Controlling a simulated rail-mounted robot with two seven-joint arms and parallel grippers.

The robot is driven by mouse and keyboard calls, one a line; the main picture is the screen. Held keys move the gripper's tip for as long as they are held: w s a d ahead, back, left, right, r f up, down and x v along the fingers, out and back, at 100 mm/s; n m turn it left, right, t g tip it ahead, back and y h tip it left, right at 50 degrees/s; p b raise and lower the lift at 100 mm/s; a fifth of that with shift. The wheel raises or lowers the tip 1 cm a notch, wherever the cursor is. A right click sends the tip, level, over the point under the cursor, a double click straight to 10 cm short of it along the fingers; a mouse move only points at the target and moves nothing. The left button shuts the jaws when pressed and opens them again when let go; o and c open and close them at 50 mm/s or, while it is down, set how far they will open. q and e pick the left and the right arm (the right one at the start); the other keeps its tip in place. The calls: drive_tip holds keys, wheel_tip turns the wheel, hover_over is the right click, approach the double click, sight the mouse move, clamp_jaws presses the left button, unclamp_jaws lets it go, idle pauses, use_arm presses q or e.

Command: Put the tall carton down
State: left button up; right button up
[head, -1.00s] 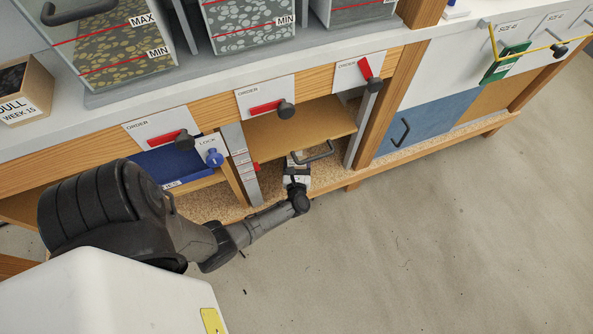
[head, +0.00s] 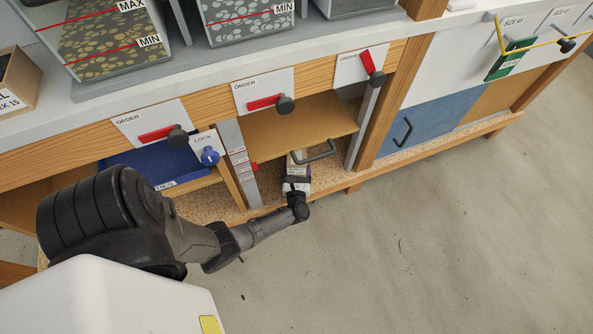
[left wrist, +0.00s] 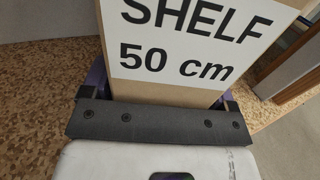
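The tall carton (left wrist: 195,40) fills the top of the left wrist view, a brown box with a white label reading "SHELF 50 cm". My left gripper (left wrist: 165,92) has a finger at each side of it and looks shut on it. In the head view my left gripper (head: 296,182) is at the open bay under the counter, with a small part of the carton (head: 296,167) showing just beyond it. The carton's base is hidden, so I cannot tell whether it touches the bay floor. My right gripper is not in view.
The bay has a speckled board floor (head: 266,186) and a brown shelf (head: 290,131) above. A grey handle (head: 318,152) is close to the carton. A grey post (head: 239,165) with labels stands left, another post (head: 361,132) right. A blue tray (head: 165,163) is farther left. The floor in front is clear.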

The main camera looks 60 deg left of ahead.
use_arm(q)
drive_tip(key=shift+o, duration=1.4)
